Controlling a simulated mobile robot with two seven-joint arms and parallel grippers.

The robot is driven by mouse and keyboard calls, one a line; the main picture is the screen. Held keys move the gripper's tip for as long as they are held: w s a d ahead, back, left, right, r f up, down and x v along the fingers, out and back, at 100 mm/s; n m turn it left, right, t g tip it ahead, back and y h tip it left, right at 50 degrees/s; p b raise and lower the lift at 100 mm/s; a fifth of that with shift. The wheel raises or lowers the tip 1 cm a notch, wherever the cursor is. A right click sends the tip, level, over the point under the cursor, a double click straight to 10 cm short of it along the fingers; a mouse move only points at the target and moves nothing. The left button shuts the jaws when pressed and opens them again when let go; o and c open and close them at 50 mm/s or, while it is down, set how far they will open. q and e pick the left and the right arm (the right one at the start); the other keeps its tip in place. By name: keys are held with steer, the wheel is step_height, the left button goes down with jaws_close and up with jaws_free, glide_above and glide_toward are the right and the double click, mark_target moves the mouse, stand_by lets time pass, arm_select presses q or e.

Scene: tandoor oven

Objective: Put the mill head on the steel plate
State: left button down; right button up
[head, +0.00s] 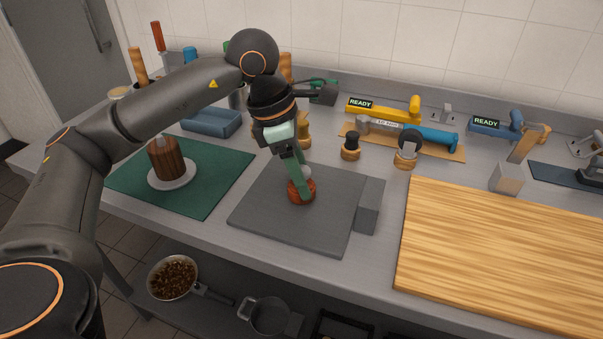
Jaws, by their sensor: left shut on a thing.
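The mill head (297,198), a small round reddish-brown piece, is between the fingertips of my left gripper (303,183). My left gripper points down and is shut on it. The mill head is over the middle of the flat grey steel plate (262,205); I cannot tell whether it touches the surface. The brown wooden mill body (166,160) stands on a white saucer (182,181) on the green mat (215,173) to the left. My right gripper is not in view.
A grey block (370,205) stands at the plate's right edge. A wooden board (490,250) covers the right front. Small knobbed tools (351,147) and a yellow-handled tool (385,108) lie behind. A blue tray (212,122) is back left. A lower shelf holds a filled pan (172,277).

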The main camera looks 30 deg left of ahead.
arm_select(q)
steer(key=shift+f, duration=0.2)
steer(key=shift+c, duration=1)
jaws_free()
steer(key=shift+r, duration=0.1)
steer(key=shift+r, duration=0.5)
steer(key=p+v, duration=0.1)
steer(key=v, duration=1)
steer(key=shift+p, duration=0.4)
